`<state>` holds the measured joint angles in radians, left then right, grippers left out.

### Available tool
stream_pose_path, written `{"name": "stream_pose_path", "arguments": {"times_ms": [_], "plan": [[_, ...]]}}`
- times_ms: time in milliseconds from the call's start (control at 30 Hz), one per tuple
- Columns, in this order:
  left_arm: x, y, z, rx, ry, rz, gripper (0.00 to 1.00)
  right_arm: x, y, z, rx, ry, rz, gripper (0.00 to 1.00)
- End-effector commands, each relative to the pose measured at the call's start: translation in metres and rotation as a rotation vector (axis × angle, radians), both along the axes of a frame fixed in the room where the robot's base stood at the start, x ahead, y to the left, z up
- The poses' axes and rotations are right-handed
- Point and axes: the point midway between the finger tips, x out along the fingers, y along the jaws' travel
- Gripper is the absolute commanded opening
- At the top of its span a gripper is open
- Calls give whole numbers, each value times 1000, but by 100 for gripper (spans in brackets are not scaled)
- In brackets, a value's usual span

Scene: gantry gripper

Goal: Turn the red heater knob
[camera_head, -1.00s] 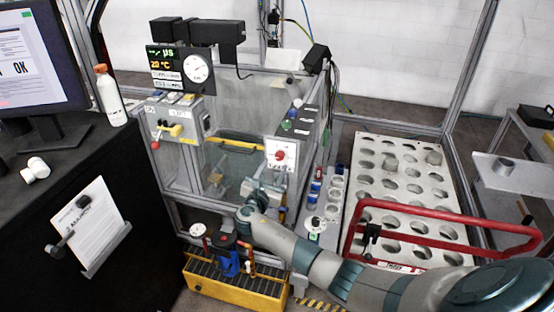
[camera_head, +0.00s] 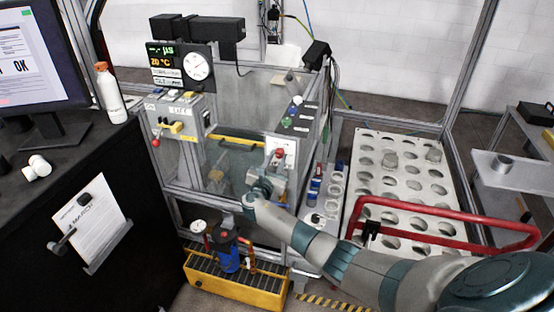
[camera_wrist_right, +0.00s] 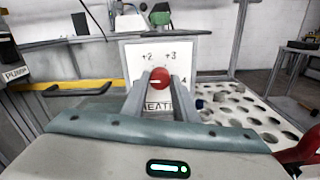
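The red heater knob (camera_head: 281,153) sits on a white dial plate on the front of the grey machine. In the right wrist view the knob (camera_wrist_right: 159,78) is round with a pale mark, and the plate (camera_wrist_right: 138,62) shows +2, +3 and a partly covered heater label. My right gripper (camera_head: 270,182) is just below and in front of the knob. In the wrist view its two fingers (camera_wrist_right: 160,86) are apart, tips pointing at the knob's two sides. I cannot tell whether they touch it. My left gripper is not in view.
A yellow handle (camera_head: 237,142) crosses the clear cover left of the dial. A red frame handle (camera_head: 450,210) and a holed tray (camera_head: 385,172) lie to the right. A yellow crate (camera_head: 240,286) stands below. A second panel with a red-ended lever (camera_head: 155,142) is at the left.

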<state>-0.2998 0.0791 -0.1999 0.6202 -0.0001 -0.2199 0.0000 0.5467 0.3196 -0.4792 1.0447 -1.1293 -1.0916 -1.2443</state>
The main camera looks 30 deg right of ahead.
Motion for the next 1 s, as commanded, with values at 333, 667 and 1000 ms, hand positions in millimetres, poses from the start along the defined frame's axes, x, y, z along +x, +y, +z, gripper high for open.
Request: {"name": "stream_pose_path", "arguments": {"times_ms": [333,667,1000], "plan": [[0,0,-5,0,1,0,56,0,0,-1,19,-23,0,4],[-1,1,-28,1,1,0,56,0,0,-5,125,-147,0,4],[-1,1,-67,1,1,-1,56,-1,0,-7,320,-374,-1,4]]}}
